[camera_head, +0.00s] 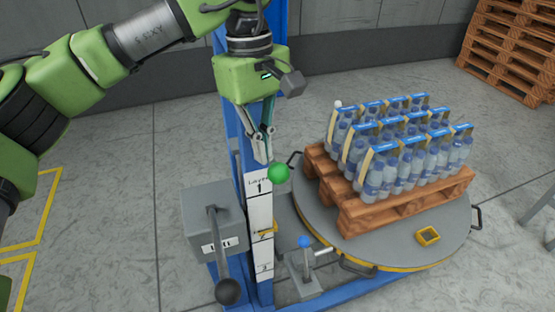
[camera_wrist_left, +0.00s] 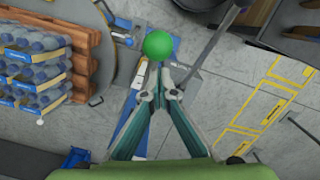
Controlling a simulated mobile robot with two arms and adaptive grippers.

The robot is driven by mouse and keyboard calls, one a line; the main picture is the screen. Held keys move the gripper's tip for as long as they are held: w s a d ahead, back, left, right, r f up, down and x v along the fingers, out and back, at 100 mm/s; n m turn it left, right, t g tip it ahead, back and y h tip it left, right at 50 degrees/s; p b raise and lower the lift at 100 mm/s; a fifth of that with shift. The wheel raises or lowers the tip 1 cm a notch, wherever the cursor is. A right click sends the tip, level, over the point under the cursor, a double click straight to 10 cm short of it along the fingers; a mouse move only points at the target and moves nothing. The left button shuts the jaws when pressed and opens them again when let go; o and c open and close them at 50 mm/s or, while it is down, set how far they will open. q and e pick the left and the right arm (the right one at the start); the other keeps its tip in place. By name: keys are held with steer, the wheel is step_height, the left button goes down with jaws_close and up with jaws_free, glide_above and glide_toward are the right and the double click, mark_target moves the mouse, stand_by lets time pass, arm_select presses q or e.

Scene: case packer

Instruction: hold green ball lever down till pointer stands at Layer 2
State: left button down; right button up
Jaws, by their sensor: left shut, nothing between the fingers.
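The green ball (camera_head: 278,173) of the lever is beside the blue column (camera_head: 231,117), level with the "Layer 1" mark. My left gripper (camera_head: 264,158) is shut and empty, fingers pointing down, with its tips just above and left of the ball. The ball also shows in the left wrist view (camera_wrist_left: 158,45), just beyond the closed fingertips (camera_wrist_left: 161,76); I cannot tell if they touch. The white scale (camera_head: 260,212) carries marks 1, 2 and 3. A small yellow piece (camera_head: 269,229), seemingly the pointer, shows near mark 2. The lever's rod is mostly hidden.
A grey box (camera_head: 213,213) bears a lever with a black ball (camera_head: 228,291). A blue-ball lever (camera_head: 304,242) stands right of the scale. A round turntable (camera_head: 385,247) carries a wooden pallet (camera_head: 400,212) with bottle packs (camera_head: 405,150). Floor at left is clear.

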arm_select(q)
step_height(320, 180, up, 12)
steer(key=shift+w+a, duration=0.4)
steer(key=shift+w, duration=0.05)
steer(key=shift+f, duration=0.1)
stand_by(0.5)
